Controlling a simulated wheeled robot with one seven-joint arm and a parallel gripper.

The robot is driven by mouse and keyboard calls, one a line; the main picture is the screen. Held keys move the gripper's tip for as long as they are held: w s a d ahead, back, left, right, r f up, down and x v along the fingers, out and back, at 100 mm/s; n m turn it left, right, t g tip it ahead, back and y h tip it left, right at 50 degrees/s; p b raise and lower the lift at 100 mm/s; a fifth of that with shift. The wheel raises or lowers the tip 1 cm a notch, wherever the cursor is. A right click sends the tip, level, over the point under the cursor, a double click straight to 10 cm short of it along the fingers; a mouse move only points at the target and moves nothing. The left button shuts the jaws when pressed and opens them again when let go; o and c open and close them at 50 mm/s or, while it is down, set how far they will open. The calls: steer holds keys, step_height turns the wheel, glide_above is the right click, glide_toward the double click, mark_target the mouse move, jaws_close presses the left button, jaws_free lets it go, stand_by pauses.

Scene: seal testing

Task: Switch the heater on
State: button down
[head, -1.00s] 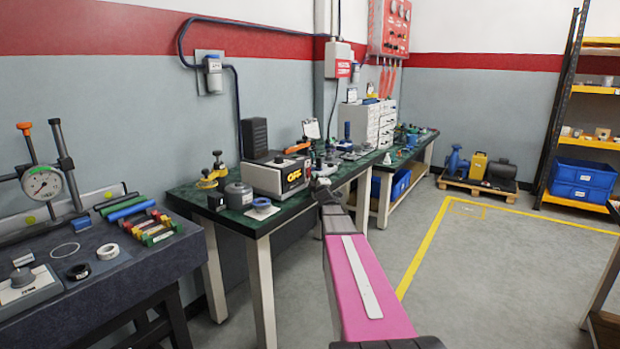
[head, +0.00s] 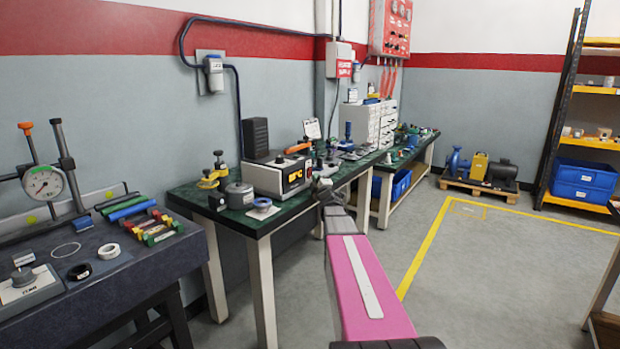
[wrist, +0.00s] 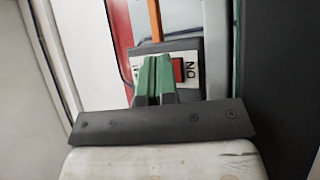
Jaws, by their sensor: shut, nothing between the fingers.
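In the head view my gripper (head: 318,184) is small beside the heater's front.
A dark granite table (head: 130,275) stands at left.

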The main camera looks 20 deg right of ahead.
steer(key=shift+d+f, duration=0.1)
steer(key=shift+f, duration=0.2)
steer(key=shift+s+d+r, duration=0.3)
steer(key=shift+s+d, duration=0.5)
steer(key=shift+s, duration=0.25)
steer(key=shift+s+d+r, duration=0.25)
steer(key=shift+s+d, duration=0.55)
steer(key=shift+s, duration=0.2)
